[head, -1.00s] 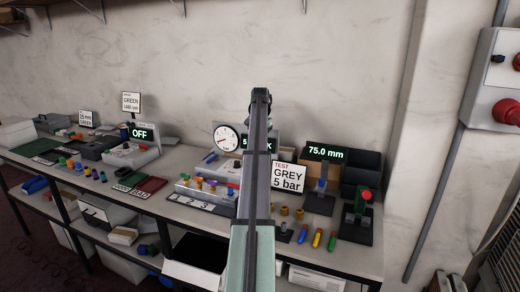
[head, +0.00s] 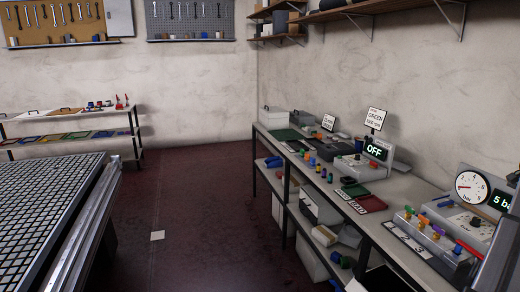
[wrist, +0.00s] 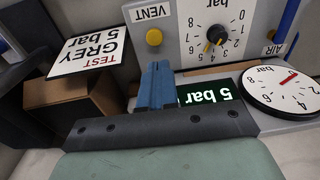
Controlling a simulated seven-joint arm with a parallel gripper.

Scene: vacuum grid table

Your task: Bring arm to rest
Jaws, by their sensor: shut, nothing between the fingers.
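In the wrist view, my gripper (wrist: 157,85) shows as blue fingers pressed together beyond a dark crossbar, with nothing between them. Behind the fingers are a test panel's dial knob (wrist: 215,35) and a green-lit "5 bar" display (wrist: 212,94), partly hidden by the fingers. A round pressure gauge (wrist: 285,90) is at the right. In the head view, only a slice of my arm shows at the lower right edge, and my gripper is out of frame. I cannot tell whether the fingers touch the panel.
In the wrist view, a "GREY 5 bar" sign (wrist: 92,46) and a cardboard box (wrist: 70,92) are at left. In the head view, the crowded bench (head: 385,235) runs along the right wall.

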